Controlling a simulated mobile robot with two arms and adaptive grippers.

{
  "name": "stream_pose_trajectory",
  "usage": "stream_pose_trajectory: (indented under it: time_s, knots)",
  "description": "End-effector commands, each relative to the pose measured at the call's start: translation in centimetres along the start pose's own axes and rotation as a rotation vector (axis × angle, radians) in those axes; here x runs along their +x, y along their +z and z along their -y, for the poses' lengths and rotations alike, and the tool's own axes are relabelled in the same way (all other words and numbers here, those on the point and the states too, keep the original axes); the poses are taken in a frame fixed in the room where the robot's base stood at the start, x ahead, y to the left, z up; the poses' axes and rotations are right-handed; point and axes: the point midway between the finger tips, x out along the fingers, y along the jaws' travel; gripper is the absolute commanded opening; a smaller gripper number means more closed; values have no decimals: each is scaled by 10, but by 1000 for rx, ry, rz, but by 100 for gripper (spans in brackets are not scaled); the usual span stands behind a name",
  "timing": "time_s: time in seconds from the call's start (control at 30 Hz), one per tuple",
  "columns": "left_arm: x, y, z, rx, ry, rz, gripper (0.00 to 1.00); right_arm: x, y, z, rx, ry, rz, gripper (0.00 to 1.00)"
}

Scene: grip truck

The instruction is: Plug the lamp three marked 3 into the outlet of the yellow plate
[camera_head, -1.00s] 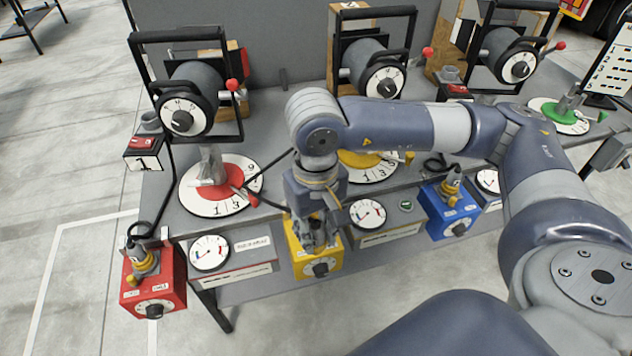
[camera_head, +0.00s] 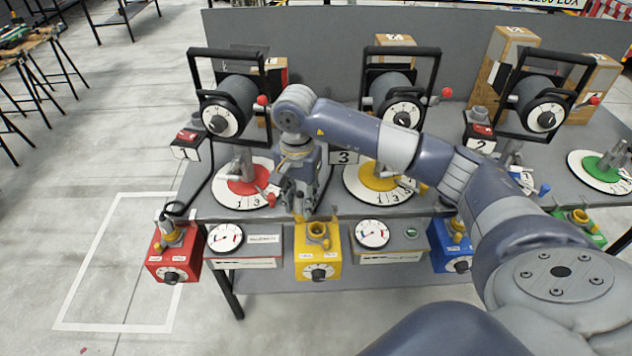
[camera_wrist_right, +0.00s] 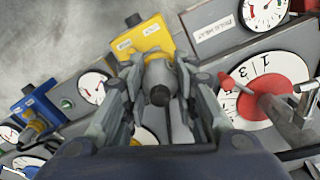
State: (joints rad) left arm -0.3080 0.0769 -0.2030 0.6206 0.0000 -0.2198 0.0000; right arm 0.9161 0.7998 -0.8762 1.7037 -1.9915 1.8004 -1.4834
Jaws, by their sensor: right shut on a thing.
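My right gripper (camera_head: 303,212) is shut on a grey plug (camera_wrist_right: 158,72) with a dark end, clearest in the right wrist view (camera_wrist_right: 160,88). It hangs just above and left of the yellow box (camera_head: 318,262). The box's round yellow outlet (camera_head: 318,230) shows a dark opening. In the wrist view the plug covers part of the yellow box (camera_wrist_right: 145,38). A tag marked 3 (camera_head: 344,157) sits on the bench behind my right arm, which hides the rest of that unit. The yellow plate (camera_head: 380,178), within a white dial, stands right of the gripper. My left gripper is not in view.
A red box (camera_head: 172,262) with a plug in it is at left; a blue box (camera_head: 450,255) is at right, partly behind my arm. Gauges (camera_head: 225,238) line the bench front. Handled reels stand behind, and a red dial (camera_head: 245,185) is close left of the gripper.

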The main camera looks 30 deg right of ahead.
Motion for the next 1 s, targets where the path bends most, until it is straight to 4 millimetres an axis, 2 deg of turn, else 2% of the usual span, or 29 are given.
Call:
stream_pose_trajectory:
  time_s: [0.03,0.1,0.27,0.5,0.6,0.77,1.0]
  knots:
    - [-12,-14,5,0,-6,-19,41,1,-15,-4,103,6,6,0]
    - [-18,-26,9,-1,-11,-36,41,9,-32,-10,221,5,5,0]
    - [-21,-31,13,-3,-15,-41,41,20,-51,-18,352,0,1,0]
    - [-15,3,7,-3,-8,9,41,31,-54,-19,369,-1,0,0]
    - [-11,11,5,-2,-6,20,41,38,-54,-19,368,-1,0,0]
    - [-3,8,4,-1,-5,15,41,53,-54,-19,367,0,0,0]
    - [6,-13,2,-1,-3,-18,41,69,-53,-18,365,-3,0,0]
